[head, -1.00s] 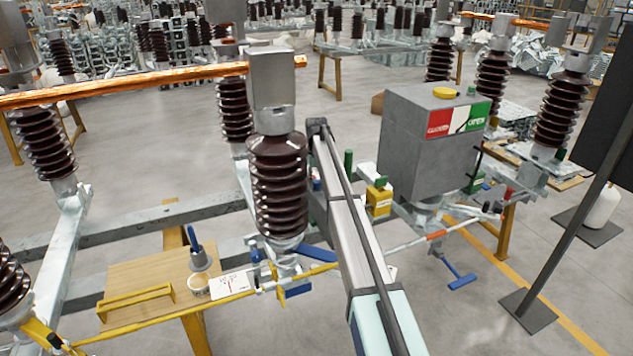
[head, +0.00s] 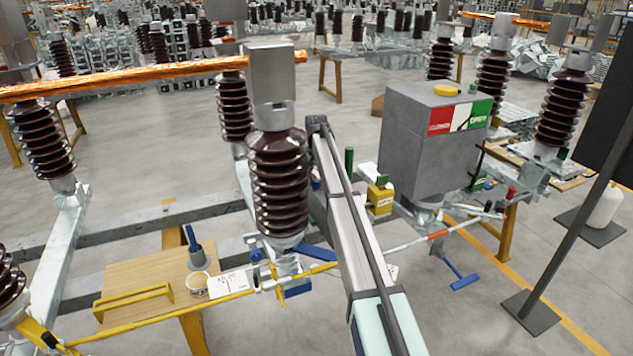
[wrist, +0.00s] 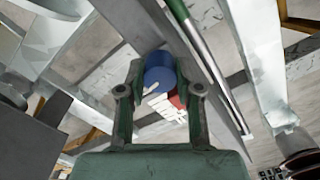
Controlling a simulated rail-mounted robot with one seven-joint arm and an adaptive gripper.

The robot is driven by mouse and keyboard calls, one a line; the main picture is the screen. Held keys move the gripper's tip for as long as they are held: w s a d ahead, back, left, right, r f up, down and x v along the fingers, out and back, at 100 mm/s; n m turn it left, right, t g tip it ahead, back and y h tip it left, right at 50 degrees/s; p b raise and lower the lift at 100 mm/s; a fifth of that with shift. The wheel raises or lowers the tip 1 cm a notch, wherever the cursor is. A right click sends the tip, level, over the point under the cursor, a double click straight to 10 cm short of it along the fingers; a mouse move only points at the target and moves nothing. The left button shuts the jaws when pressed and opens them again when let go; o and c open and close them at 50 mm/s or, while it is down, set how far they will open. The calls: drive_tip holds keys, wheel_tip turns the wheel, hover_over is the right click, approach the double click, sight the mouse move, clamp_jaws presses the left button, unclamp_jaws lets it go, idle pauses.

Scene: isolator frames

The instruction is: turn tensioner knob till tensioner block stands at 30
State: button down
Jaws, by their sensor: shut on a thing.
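In the wrist view, a round blue knob (wrist: 160,70) sits between the two fingertips of my gripper (wrist: 160,82). The fingers are shut on the knob's sides. Just below the knob is a white piece with dark marks (wrist: 163,104), probably the scale, with a small red part (wrist: 177,100) beside it. The marks are too small to read, so I cannot tell where the block stands. In the head view, my gripper and the knob are hidden behind my arm and the brown ribbed insulator (head: 278,185).
In the head view, a grey drive box (head: 425,145) stands right of my arm. A wooden board (head: 130,283) with a cup (head: 197,284) and a card (head: 229,285) is at lower left. In the wrist view, a steel beam and a green-ended rod (wrist: 205,65) run close by the fingers.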

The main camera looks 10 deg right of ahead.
sight(316, 180)
drive_tip(key=shift+m, duration=0.4)
drive_tip(key=c, duration=0.8)
unclamp_jaws()
drive_tip(key=shift+f, duration=0.1)
wheel_tip(316, 180, up, 12)
drive_tip(key=shift+r, duration=0.1)
